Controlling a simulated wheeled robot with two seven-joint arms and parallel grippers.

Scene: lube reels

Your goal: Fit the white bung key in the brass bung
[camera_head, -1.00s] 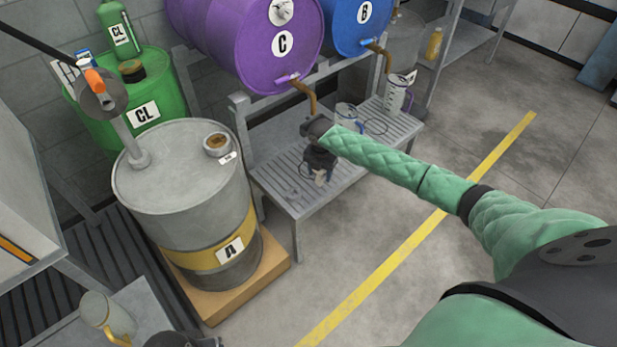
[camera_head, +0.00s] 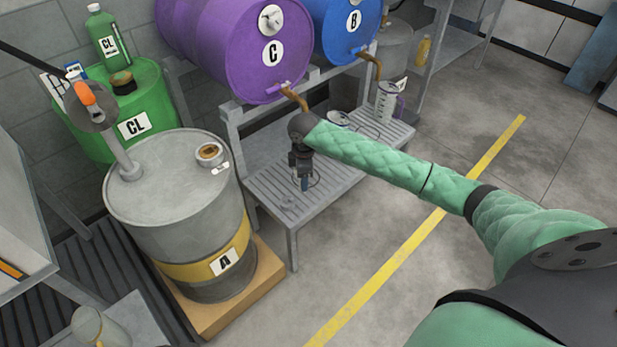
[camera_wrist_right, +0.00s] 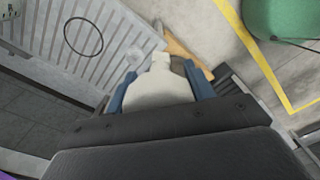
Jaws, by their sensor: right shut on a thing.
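My right gripper (camera_head: 304,184) hangs fingers-down over the slatted bench, to the right of drum A. In the right wrist view its blue fingers are shut on the white bung key (camera_wrist_right: 158,84). The key's far end points away from the wrist, and its lower part is hidden by the gripper body. A brass bung (camera_head: 209,151) sits in a pale round collar on top of the grey drum A (camera_head: 160,200). The key and this bung are well apart. Another brass-coloured bung (camera_head: 121,78) shows in a dark collar on the green drum. My left gripper is not visible.
A pump with an orange handle (camera_head: 84,93) rises from drum A's left side. Purple drum C (camera_head: 235,45) and blue drum B (camera_head: 335,25) lie on a rack behind, with taps above the slatted bench (camera_head: 275,195). A jug (camera_head: 386,102) stands there. The right floor is clear.

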